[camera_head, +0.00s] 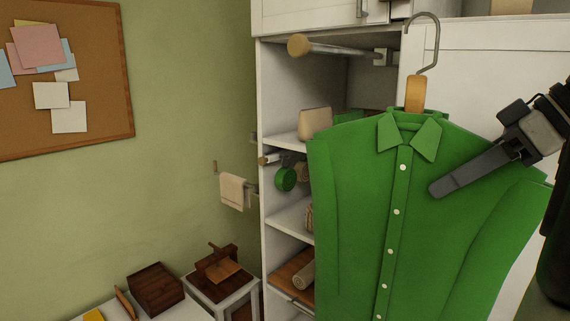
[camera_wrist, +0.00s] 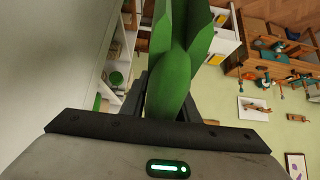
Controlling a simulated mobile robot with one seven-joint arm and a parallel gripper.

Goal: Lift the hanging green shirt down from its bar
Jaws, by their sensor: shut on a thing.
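The green shirt (camera_head: 375,200) hangs upright on a hanger (camera_head: 415,93) with a wooden neck and a metal hook. The hook is to the right of the short bar (camera_head: 340,49) in the head view and looks clear of it, with nothing in its curve. My gripper (camera_head: 440,188) reaches in from the right and is shut on the shirt near its shoulder, right of the collar. In the wrist view, green cloth of the shirt (camera_wrist: 172,80) fills the space between my fingers. The far finger is hidden in the head view.
A white open-shelved cabinet (camera_head: 290,180) stands behind the shirt, holding a green roll (camera_head: 286,179) and other small items. A towel (camera_head: 234,191) hangs on the wall at left. Wooden boxes (camera_head: 157,288) stand low at left. The space left of the shirt, before the wall, looks free.

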